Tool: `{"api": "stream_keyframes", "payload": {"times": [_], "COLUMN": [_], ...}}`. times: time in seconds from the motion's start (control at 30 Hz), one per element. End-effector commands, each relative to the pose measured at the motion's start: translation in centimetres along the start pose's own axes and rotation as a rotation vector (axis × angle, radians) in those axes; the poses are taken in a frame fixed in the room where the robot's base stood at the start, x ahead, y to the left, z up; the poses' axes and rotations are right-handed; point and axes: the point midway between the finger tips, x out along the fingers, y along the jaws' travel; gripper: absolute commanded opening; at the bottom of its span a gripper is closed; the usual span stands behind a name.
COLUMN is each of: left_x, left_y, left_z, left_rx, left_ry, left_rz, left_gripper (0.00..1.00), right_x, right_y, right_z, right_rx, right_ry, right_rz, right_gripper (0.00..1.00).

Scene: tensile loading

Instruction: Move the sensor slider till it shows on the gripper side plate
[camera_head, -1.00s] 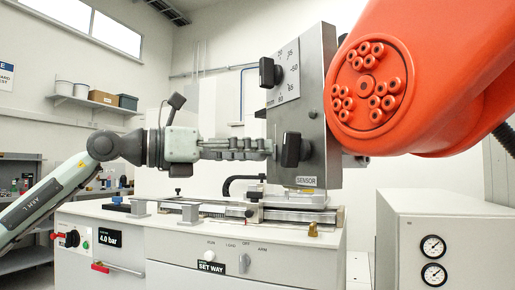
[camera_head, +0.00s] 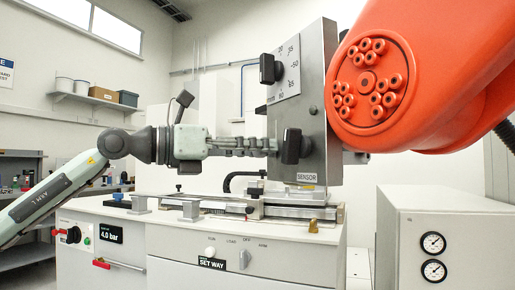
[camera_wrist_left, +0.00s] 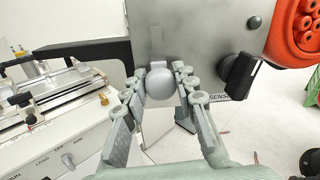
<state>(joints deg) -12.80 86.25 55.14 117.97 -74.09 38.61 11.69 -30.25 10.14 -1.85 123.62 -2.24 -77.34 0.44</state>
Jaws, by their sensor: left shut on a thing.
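The grey upright sensor plate (camera_head: 318,110), labelled SENSOR (camera_head: 307,177), stands on a slide rail (camera_head: 300,211) on top of the machine. It carries a scale (camera_head: 288,65) and two black knobs, an upper one (camera_head: 268,69) and a lower one (camera_head: 291,147). My left gripper (camera_head: 275,145) reaches in from the left at the lower knob's height. In the left wrist view its fingers (camera_wrist_left: 160,88) are shut around a grey round knob (camera_wrist_left: 160,84) in front of the plate. I cannot tell which plate is the gripper side plate. My right gripper is not in view.
A large orange rounded body (camera_head: 368,82) stands close to the sensor plate's right side. The machine front has a SET WAY sign (camera_head: 211,264) and a 4.0 bar display (camera_head: 110,236). A cabinet with two gauges (camera_head: 433,243) stands at the right. Free air lies above my left arm.

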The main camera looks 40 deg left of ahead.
Motion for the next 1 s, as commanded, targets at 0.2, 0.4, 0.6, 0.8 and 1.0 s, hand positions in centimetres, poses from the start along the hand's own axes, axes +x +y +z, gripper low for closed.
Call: {"api": "stream_keyframes", "payload": {"times": [0.2,0.4,0.6,0.8,1.0], "left_x": [-0.05,-0.04,-0.03,-0.02,-0.01], "left_y": [-0.06,-0.11,-0.09,-0.09,-0.1], "left_z": [0.36,0.76,0.72,0.69,0.66], "left_rx": [0.002,0.001,0.001,0.0,0.0], "left_ry": [-0.003,-0.003,-0.002,-0.001,0.0], "left_rz": [0.0,0.0,0.0,0.0,0.0], "left_gripper": [0.0,0.0,0.0,0.49,0.49], "right_x": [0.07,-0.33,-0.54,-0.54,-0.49], "right_y": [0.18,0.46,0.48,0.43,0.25], "right_z": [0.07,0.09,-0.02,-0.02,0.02], "right_rx": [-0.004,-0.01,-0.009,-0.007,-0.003], "right_ry": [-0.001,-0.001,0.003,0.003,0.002], "right_rz": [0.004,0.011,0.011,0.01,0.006], "right_gripper": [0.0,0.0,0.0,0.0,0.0]}}
